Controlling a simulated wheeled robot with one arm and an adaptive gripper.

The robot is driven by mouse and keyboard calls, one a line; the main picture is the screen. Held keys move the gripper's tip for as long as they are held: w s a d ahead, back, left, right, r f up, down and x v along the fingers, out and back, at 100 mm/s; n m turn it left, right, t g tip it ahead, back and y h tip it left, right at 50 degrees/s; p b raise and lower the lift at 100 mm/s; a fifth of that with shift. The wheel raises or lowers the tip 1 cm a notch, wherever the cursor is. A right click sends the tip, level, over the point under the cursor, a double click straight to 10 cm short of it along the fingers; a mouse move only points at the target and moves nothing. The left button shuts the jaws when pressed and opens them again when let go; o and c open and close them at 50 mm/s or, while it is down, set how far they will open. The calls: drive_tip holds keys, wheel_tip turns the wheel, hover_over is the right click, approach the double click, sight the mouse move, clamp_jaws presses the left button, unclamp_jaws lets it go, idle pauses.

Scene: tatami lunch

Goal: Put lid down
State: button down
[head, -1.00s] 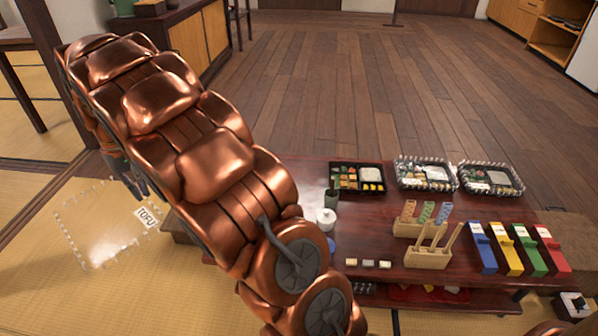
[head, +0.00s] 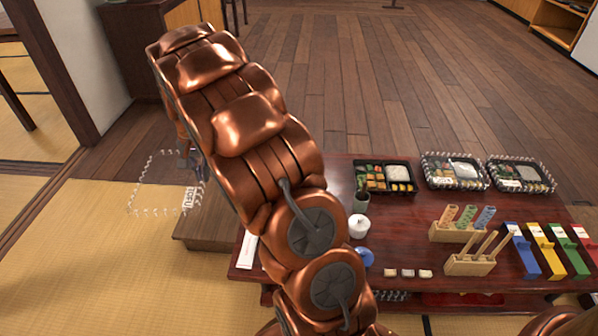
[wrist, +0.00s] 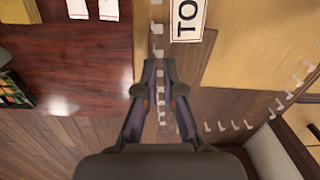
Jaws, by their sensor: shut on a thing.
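In the head view my arm hides most of the gripper. An open black bento box (head: 372,187) with food stands uncovered on the table. Two other bento boxes, the middle one (head: 455,184) and the right one (head: 522,187), have clear lids on.
The dark red table (head: 415,215) also holds a white pot (head: 358,227), a dark cup (head: 361,202), wooden holders (head: 470,264) and coloured boxes (head: 520,250). A wooden step (head: 205,232) adjoins its left side. Tatami (head: 110,270) lies clear at the left.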

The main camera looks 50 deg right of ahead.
drive_tip(key=s+d+f+m, duration=0.5)
drive_tip(key=d+m, duration=0.1)
drive_tip(key=s+d+f+m+b, duration=0.1)
drive_tip(key=s+d+f+m, duration=0.5)
drive_tip(key=d, duration=0.1)
drive_tip(key=s+d+f+m, duration=0.5)
drive_tip(key=s+d+m, duration=0.1)
drive_tip(key=d, duration=0.1)
drive_tip(key=shift+f+m, duration=0.4)
drive_tip(key=shift+d+f+h, duration=0.15)
drive_tip(key=shift+d+h, duration=0.05)
drive_tip(key=shift+h, duration=0.1)
drive_tip(key=shift+w+d+f+b, duration=0.1)
drive_tip(key=shift+w+d+b, duration=0.1)
drive_tip(key=shift+d+b, duration=0.1)
drive_tip(key=w+d+b, duration=0.1)
drive_tip(key=w+d, duration=0.2)
drive_tip(key=w+d+b, duration=0.1)
drive_tip(key=w+d, duration=0.2)
drive_tip(key=d, duration=0.1)
drive_tip(key=w+d+f+b, duration=0.1)
drive_tip(key=w+d+b, duration=0.1)
drive_tip(key=w+d, duration=0.1)
drive_tip(key=shift+w+d+f, duration=0.1)
drive_tip(key=shift+w+d, duration=0.25)
drive_tip(key=shift+w, duration=0.25)
wheel_tip(320, 180, down, 4)
drive_tip(key=shift+r+b, duration=0.15)
drive_tip(key=shift+b, duration=0.85)
drive_tip(key=shift+w+r, duration=0.1)
